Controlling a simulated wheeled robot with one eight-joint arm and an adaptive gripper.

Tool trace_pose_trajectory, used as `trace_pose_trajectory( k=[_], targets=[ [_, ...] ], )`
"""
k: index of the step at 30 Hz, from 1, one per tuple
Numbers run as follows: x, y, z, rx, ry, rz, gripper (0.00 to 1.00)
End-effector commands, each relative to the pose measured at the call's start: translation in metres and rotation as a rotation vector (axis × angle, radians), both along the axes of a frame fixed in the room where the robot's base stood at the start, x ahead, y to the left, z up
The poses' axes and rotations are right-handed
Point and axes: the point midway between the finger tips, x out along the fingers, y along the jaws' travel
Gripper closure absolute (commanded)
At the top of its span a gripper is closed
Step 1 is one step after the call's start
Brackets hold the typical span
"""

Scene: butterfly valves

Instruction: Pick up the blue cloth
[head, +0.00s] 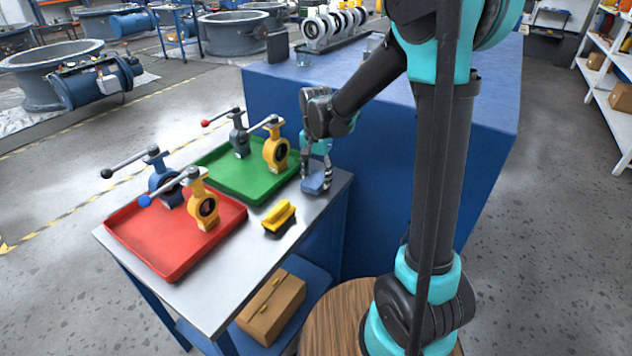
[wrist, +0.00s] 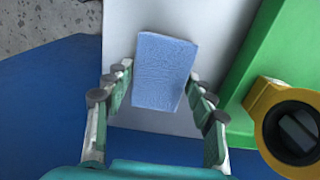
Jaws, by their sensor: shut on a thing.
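The blue cloth (head: 315,185) is a small, folded, light blue piece at the right end of the metal tabletop, near the green tray. In the wrist view the cloth (wrist: 163,72) lies between the fingers, with its textured face towards the camera. My gripper (head: 316,178) points down and is shut on the cloth, with a finger on either side. In the wrist view my gripper (wrist: 160,78) has its fingertips at the cloth's side edges. I cannot tell whether the cloth touches the tabletop or is just above it.
A green tray (head: 215,182) and a red tray (head: 150,240) hold levered valves. A yellow-handled brush (head: 279,217) lies on the bare metal tabletop (head: 222,300) before them. A large blue bench (head: 400,160) stands behind, close to my arm. A cardboard box (head: 270,307) sits on the lower shelf.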

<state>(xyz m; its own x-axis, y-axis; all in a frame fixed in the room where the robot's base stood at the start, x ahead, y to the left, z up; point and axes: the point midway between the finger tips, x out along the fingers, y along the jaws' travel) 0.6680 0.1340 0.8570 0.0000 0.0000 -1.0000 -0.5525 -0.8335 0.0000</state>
Motion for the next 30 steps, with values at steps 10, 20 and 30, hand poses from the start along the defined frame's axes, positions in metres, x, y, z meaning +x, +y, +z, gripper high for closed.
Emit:
trace_pose_trajectory(
  k=[10,20,30],
  targets=[
    [0.0,0.0,0.013,0.0,0.0,0.0,0.7],
    [-0.001,0.0,0.085,0.0,0.0,0.0,0.7],
    [0.0,0.0,0.167,0.0,0.0,0.0,0.7]
  ],
)
